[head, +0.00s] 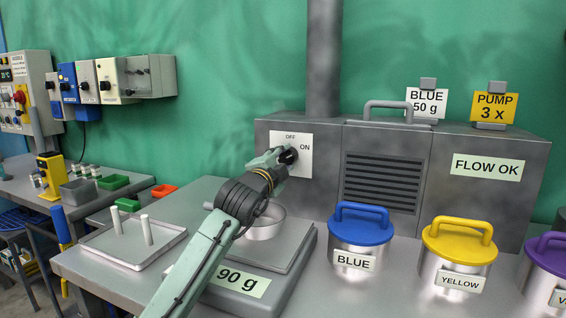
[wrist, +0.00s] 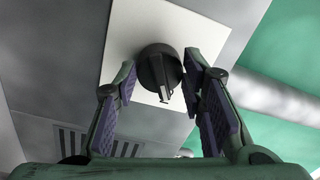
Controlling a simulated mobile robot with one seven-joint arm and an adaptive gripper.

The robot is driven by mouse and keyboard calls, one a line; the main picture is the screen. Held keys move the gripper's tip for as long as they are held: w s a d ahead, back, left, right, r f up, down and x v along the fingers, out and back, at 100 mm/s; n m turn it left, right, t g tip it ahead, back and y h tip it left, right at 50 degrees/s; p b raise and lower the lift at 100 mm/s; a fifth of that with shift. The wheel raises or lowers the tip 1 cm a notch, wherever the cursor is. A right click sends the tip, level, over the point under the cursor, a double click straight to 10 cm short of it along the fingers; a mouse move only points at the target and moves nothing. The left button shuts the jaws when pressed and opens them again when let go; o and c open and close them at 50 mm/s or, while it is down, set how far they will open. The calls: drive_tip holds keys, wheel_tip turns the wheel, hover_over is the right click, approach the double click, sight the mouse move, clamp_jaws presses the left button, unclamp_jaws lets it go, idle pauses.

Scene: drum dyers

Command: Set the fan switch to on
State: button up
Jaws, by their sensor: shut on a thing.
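The fan switch is a round black knob (head: 289,156) on a white plate (head: 304,164) marked OFF above and ON to the right. The plate is on the front of a grey metal housing. My gripper (head: 283,159) reaches the knob from the lower left and partly hides it.
Below stand a scale (head: 270,285) with a metal pan (head: 262,228), and a tray (head: 130,240) with white pegs. Lidded canisters, blue (head: 361,225) and yellow (head: 458,241) among them, stand at the right. A vent (head: 382,182) is right of the switch.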

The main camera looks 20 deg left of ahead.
drive_tip(key=shift+f, duration=0.1)
idle(0.3)
drive_tip(key=o, duration=1.1)
drive_tip(key=shift+o, duration=0.2)
drive_tip(key=shift+s, duration=0.1)
drive_tip(key=s, duration=1.1)
drive_tip(key=shift+s+f, duration=0.2)
drive_tip(key=shift+s, duration=0.2)
